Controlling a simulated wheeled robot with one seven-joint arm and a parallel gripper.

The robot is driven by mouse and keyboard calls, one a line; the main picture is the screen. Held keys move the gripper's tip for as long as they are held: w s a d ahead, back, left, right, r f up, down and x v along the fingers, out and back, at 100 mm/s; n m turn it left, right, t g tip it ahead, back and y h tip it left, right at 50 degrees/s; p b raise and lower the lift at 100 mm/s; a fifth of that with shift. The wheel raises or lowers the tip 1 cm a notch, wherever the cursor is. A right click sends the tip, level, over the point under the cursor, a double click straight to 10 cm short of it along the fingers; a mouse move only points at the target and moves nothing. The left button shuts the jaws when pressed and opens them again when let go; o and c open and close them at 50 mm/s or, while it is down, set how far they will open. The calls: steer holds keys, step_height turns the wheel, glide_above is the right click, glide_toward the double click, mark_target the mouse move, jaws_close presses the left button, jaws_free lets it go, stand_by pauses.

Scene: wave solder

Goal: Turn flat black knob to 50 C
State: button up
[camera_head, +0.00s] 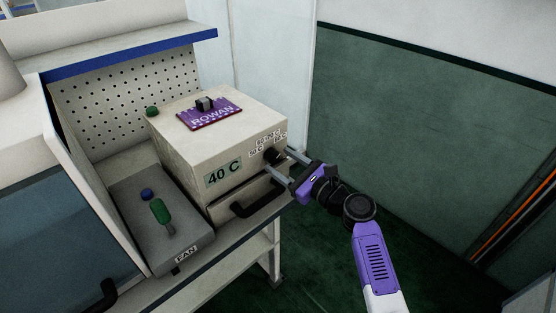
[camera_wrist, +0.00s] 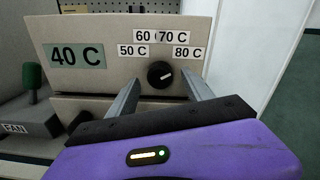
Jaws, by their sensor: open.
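The flat black knob (camera_wrist: 160,75) is on the front of a beige box (camera_head: 228,148), below labels reading 50 C, 60, 70 C and 80 C. Its pale pointer mark points up and to the right, roughly toward 80 C. In the head view the knob (camera_head: 272,156) sits at the right of the box front. My gripper (camera_head: 283,161) is open, with one finger on each side of the knob. In the wrist view the fingers (camera_wrist: 164,95) stand apart from the knob; I cannot tell their exact distance from the panel.
A 40 C label (camera_head: 223,173) is left of the knob. A drawer with a black handle (camera_head: 258,197) is below. A purple ROWAN tag (camera_head: 209,113) lies on top. A grey FAN box (camera_head: 186,240) with a green lever (camera_head: 160,211) stands left. Free room lies right.

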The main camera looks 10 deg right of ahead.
steer(key=shift+x, duration=0.95)
steer(key=shift+c, duration=0.5)
jaws_close()
